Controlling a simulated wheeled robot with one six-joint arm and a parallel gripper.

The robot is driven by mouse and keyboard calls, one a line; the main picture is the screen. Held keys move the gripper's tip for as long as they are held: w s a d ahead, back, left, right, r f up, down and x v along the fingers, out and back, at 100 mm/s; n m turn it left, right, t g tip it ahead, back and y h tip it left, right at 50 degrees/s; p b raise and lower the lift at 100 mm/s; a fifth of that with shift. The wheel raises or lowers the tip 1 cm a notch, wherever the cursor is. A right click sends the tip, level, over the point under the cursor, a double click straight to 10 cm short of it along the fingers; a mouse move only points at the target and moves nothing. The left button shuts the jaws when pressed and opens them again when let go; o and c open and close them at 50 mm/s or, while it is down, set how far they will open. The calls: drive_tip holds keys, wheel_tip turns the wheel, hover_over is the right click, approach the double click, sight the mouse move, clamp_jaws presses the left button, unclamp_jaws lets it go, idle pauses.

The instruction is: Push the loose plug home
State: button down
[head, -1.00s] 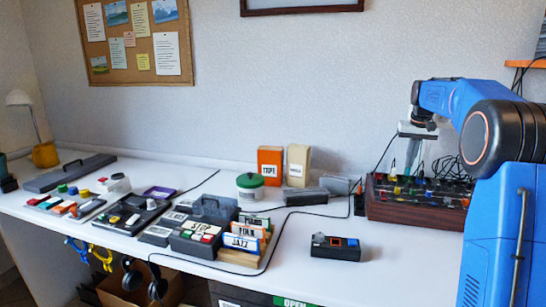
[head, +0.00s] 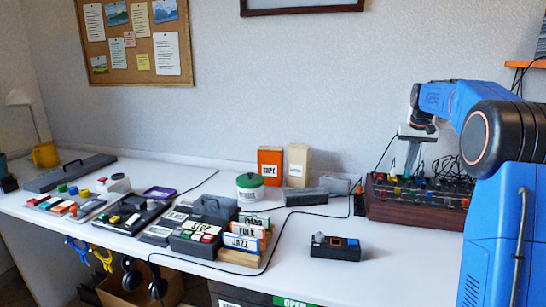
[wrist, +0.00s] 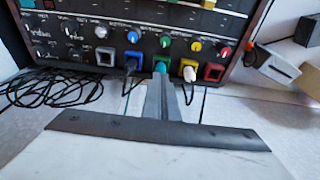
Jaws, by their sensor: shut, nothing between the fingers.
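The plug panel is a dark box with a wooden case (head: 415,208) at the right of the bench; its face shows in the wrist view (wrist: 60,50). A row of coloured square sockets runs along its lower edge. A teal-green plug (wrist: 160,67) shows at the green socket, right at my fingertips. I cannot tell whether they touch or how deep it sits. My gripper (wrist: 163,76) is shut and empty; it also shows above the box in the head view (head: 410,170).
Coloured knobs (wrist: 165,41) stand just above the sockets. The red socket (wrist: 214,72) looks empty. Black cables (wrist: 50,90) lie loose at the panel's left. A small dark device (head: 336,247) sits on the bench to the left of the box, with clear white surface around it.

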wheel_tip(320, 180, up, 7)
idle(1.1)
